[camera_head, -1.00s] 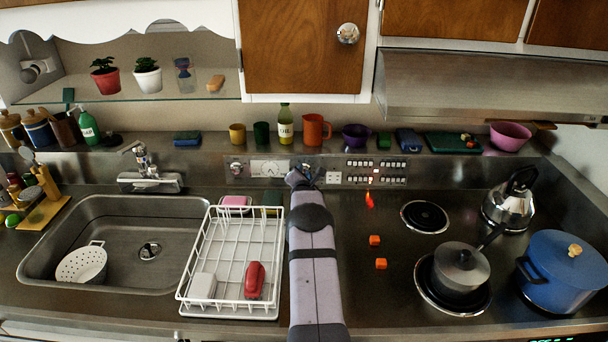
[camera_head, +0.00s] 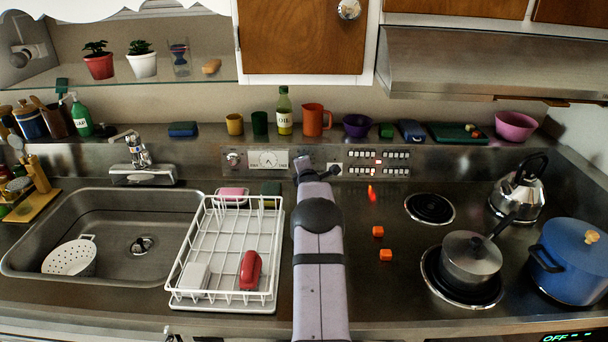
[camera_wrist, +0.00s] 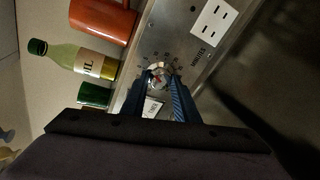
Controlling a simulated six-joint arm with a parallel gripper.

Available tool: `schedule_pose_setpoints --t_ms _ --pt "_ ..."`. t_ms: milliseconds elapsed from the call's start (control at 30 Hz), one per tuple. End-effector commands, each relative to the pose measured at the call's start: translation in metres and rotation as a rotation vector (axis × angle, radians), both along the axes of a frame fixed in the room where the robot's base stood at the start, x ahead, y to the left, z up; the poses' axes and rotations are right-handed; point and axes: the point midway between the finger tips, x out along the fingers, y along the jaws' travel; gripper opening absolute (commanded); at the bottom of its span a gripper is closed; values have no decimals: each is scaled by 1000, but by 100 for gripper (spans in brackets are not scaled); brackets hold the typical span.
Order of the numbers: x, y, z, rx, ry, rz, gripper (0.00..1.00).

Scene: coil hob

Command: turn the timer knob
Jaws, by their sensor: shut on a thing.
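The timer knob (camera_wrist: 157,71) is a small round pale knob with a red mark, on the metal back panel, among printed minute marks. My gripper (camera_wrist: 158,80) has its two blue fingers around the knob's sides, shut on it. There my arm hides the knob. The knob's exact setting is too small to read.
On the ledge above stand an oil bottle (camera_head: 284,112), an orange jug (camera_head: 315,119) and a green cup (camera_head: 260,123). A white dish rack (camera_head: 191,245) lies left of my arm. Orange cubes (camera_head: 386,255) and a saucepan (camera_head: 470,258) are to the right.

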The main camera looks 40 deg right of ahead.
Motion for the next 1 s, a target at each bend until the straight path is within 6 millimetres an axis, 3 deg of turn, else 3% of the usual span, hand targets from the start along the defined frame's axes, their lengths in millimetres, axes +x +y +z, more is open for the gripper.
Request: schedule_pose_setpoints --t_ms 1000 --pt "-1 -2 -2 675 -685 -101 5"
